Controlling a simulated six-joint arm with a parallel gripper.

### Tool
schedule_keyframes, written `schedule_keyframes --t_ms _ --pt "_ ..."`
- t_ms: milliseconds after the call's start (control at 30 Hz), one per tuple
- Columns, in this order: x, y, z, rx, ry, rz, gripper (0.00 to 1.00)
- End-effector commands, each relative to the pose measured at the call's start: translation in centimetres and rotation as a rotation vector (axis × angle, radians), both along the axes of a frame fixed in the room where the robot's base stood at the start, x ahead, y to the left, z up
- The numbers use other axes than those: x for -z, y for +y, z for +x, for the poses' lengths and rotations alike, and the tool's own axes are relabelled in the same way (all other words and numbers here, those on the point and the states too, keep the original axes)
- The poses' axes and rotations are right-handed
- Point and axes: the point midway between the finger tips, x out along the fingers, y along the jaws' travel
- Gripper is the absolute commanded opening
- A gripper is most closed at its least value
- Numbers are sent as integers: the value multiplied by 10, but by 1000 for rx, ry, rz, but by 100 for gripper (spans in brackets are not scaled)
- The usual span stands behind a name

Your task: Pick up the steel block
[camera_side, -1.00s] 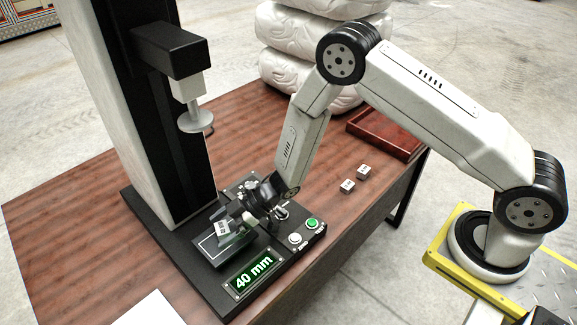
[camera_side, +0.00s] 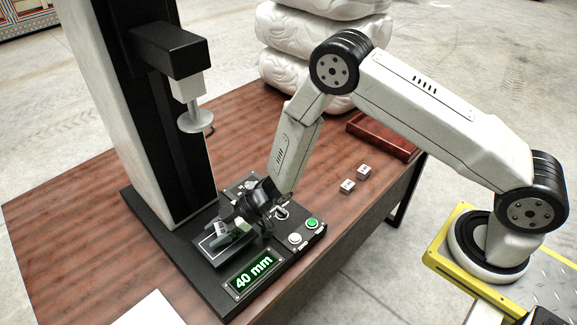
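A small pale steel block (camera_side: 221,228) with dark marking sits on the plate (camera_side: 206,250) of the black machine, under the raised round disc. My gripper (camera_side: 223,226) is low over the plate from the right. Its fingers look spread, one behind the block and one in front. The gripper hides part of the block, and contact with the fingers cannot be made out.
The machine's disc (camera_side: 195,121) hangs above the plate. A display (camera_side: 252,273) reads 40 mm, beside white (camera_side: 295,239) and green (camera_side: 312,223) buttons. Two small blocks (camera_side: 347,186) lie on the table near a red-brown tray (camera_side: 385,137). White sacks (camera_side: 300,50) are stacked behind.

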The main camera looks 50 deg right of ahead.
Motion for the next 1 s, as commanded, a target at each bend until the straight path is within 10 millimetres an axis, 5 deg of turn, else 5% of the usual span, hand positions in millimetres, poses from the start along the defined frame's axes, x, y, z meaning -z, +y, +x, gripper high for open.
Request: schedule_keyframes --t_ms 100,667,1000 --pt "0 0 0 0 0 0 0" --pt "-8 0 1 -1 -4 3 0" --pt "-38 -1 -3 -1 -3 3 0"
